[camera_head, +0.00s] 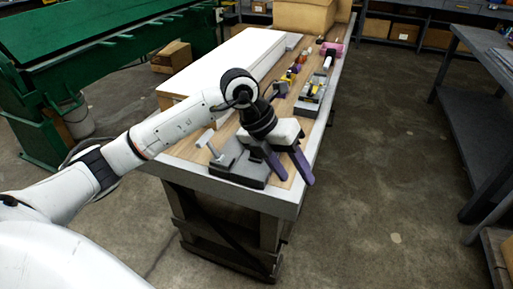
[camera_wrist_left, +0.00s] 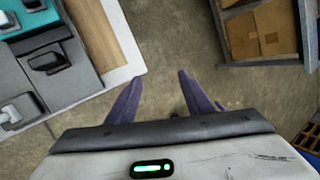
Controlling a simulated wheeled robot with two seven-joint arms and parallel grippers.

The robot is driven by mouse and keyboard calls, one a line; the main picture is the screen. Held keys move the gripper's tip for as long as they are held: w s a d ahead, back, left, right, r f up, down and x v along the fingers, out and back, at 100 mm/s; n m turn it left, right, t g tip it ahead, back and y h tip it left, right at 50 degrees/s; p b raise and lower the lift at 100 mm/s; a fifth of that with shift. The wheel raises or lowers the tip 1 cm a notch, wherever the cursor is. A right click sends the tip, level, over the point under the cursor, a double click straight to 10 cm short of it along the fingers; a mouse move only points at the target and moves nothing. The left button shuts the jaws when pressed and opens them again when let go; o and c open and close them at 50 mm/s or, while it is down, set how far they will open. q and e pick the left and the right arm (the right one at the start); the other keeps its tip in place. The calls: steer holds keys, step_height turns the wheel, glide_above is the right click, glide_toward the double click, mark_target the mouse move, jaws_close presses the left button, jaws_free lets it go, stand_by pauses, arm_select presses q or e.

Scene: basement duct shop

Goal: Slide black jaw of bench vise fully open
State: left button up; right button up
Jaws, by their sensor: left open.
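The bench vise (camera_head: 240,168) sits at the near end of the workbench in the head view, with a dark body and a light grey T-shaped piece (camera_head: 207,142) at its left. My left gripper (camera_head: 294,180) is at the right side of the vise, with its two purple fingers apart and nothing between them. The gripper hides part of the vise, and I cannot tell how far the black jaw stands open. In the left wrist view the open fingers (camera_wrist_left: 160,76) point over bare floor. My right gripper is not in view.
The workbench (camera_head: 180,172) carries a long white panel (camera_head: 230,62) and several small tools and fixtures further back. A green machine (camera_head: 100,45) stands at the left. A dark table (camera_head: 470,120) stands at the right, with clear concrete floor between. Boxes (camera_wrist_left: 262,30) show in the wrist view.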

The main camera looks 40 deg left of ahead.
arm_select(q)
steer(key=w+a+r+n+t+y, duration=0.1)
steer(key=a+r+y, duration=0.2)
steer(key=a, duration=0.4)
steer(key=w+a+r+n+y, duration=0.1)
steer(key=w+a+r+y, duration=0.15)
steer(key=a, duration=0.45)
steer(key=x, duration=0.6)
steer(key=p+x, duration=0.1)
steer(key=x, duration=0.2)
steer(key=shift+s+d+f, duration=0.15)
steer(key=shift+s+f, duration=0.05)
steer(key=shift+f, duration=0.25)
steer(key=shift+c, duration=0.4)
jaws_close()
